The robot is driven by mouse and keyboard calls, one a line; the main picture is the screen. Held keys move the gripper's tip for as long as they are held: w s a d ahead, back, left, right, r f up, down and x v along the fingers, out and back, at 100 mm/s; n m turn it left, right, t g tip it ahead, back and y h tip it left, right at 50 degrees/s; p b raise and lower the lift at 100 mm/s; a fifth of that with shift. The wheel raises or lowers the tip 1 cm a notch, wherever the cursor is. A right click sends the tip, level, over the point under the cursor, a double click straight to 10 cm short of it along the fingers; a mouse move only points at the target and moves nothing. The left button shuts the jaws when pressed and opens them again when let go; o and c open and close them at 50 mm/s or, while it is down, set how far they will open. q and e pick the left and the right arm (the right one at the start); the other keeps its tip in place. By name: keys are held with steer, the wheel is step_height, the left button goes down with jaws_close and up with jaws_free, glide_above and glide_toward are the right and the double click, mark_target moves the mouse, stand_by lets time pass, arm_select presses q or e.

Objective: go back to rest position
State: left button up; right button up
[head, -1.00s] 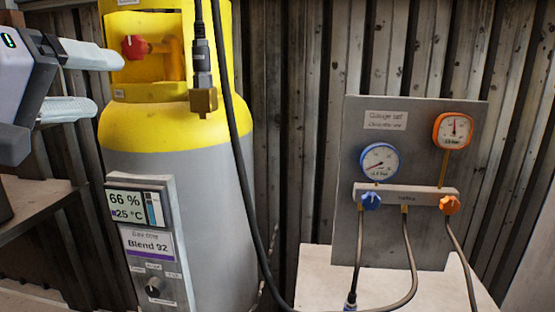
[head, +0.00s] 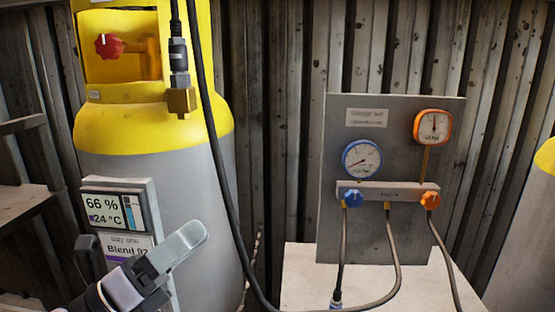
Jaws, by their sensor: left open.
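My left gripper (head: 138,248) shows at the lower left, in front of the lower part of the grey and yellow cylinder (head: 190,190). Its fingers are spread, and I see nothing held between them. It covers part of the cylinder's label panel (head: 95,182); I cannot tell whether it touches the panel. My right gripper is not in view.
The cylinder has a red valve knob (head: 109,46) and a brass fitting (head: 180,101) on a hanging black hose (head: 214,140). A gauge board (head: 340,240) stands on a pale table (head: 300,270) to the right. Another cylinder (head: 530,225) shows at the right edge.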

arm_select(q)
steer(key=s+a+f+n+t+y, duration=0.1)
steer(key=a+f+n+t+y, duration=0.15)
steer(key=f+n+y, duration=0.75)
steer(key=s+a+f+n+t+y, duration=0.1)
steer(key=a+f+n+y, duration=0.25)
steer(key=f+n, duration=1.05)
steer(key=s+a+f+n+g+y, duration=0.2)
steer(key=s+f+n+g, duration=0.4)
steer(key=s+f+n, duration=0.5)
step_height(320, 180, down, 6)
steer(key=s+y, duration=0.1)
steer(key=s, duration=0.1)
steer(key=shift+s+n+g, duration=0.3)
steer(key=shift+n+g, duration=0.05)
steer(key=shift+n, duration=0.05)
steer(key=shift+r, duration=0.1)
